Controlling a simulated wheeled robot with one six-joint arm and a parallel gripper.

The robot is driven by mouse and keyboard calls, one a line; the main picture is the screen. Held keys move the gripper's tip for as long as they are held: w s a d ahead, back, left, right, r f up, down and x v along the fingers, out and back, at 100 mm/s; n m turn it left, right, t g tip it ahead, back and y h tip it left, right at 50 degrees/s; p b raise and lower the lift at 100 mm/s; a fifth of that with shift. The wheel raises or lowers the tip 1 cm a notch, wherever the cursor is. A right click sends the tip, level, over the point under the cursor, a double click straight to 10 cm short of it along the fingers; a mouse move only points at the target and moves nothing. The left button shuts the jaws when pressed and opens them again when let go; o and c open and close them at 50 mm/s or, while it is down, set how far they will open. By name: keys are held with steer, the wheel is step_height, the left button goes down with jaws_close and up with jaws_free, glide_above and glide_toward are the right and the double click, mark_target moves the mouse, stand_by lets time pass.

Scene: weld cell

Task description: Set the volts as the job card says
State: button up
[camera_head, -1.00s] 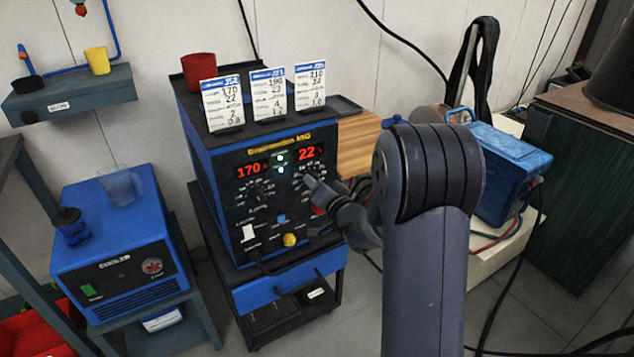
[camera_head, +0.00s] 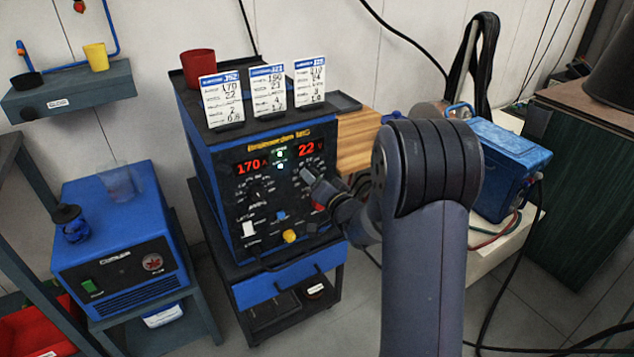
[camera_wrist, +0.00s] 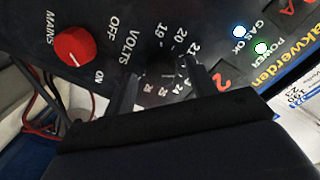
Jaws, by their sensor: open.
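The blue welder (camera_head: 211,185) has a black front panel with red displays: the amps display (camera_head: 251,167) reads 170 and the volts display (camera_head: 310,148) reads 22. My gripper (camera_head: 308,176) is open at the volts dial, below that display. In the wrist view its fingers (camera_wrist: 161,88) straddle the dark centre of the volts scale (camera_wrist: 180,48); the knob there is too dark to make out clearly. Three job cards stand on top: the left card (camera_head: 222,101) shows 170 and 22, the middle card (camera_head: 268,88) 190 and 23, the right card (camera_head: 309,84) is less legible.
A red mains knob (camera_wrist: 75,46) sits near the volts dial. The panel also has a amps knob (camera_head: 256,196), a white switch (camera_head: 249,229) and a yellow knob (camera_head: 290,236). A red cup (camera_head: 198,68) stands on the welder. A blue cooler (camera_head: 115,245) is at left.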

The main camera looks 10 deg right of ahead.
steer(key=f+p+v, duration=0.1)
steer(key=v, duration=0.9)
steer(key=shift+s+d+r, duration=0.15)
steer(key=shift+s+r, duration=0.25)
steer(key=shift+r, duration=0.1)
steer(key=r+b+x, duration=0.1)
steer(key=x, duration=0.9)
steer(key=shift+w+f, duration=0.4)
steer(key=shift+f, duration=0.1)
